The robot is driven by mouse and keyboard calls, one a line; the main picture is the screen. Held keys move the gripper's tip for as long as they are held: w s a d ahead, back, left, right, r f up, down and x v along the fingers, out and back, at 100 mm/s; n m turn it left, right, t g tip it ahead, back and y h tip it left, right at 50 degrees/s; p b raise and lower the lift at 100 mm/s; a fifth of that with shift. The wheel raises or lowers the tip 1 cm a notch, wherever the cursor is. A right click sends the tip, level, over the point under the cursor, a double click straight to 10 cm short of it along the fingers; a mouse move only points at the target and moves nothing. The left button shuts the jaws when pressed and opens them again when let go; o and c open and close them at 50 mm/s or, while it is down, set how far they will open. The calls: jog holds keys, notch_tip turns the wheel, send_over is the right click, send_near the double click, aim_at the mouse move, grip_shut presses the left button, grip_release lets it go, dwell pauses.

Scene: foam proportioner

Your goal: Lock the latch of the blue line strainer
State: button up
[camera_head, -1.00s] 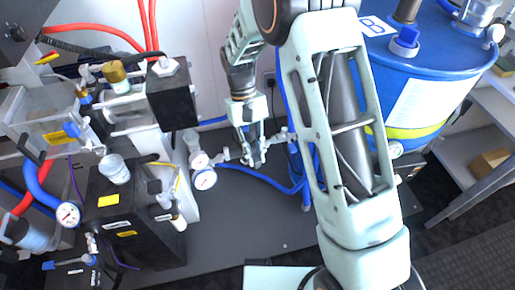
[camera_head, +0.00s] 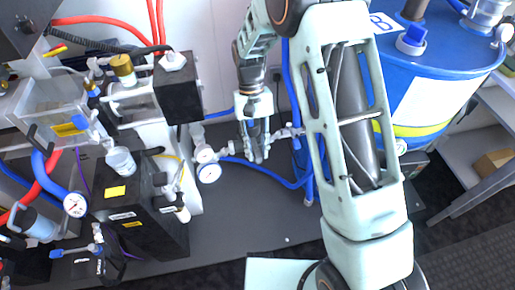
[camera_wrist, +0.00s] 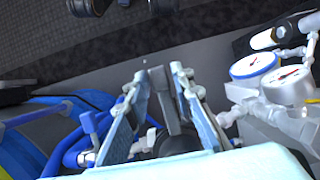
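My gripper (camera_head: 257,150) reaches down to the pipe line between the gauges and the blue drum. In the wrist view its two fingers (camera_wrist: 159,78) stand apart with a gap between them. A dark grey upright piece with a dark round body (camera_wrist: 178,140) shows between and behind the fingers. I cannot tell whether this is the strainer or its latch, or whether a finger touches it. The blue line strainer and its latch are not clearly made out; my gripper covers that part of the line in the head view.
Two round gauges (camera_wrist: 254,64) with white fittings stand close beside the gripper. A blue valve handle (camera_wrist: 96,124) and blue hose lie on its other side. The blue drum (camera_head: 440,75) stands at the right. A black tank (camera_head: 140,215) is at the left.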

aim_at(254, 144)
jog(key=shift+o, duration=0.9)
jog(key=v, duration=1.2)
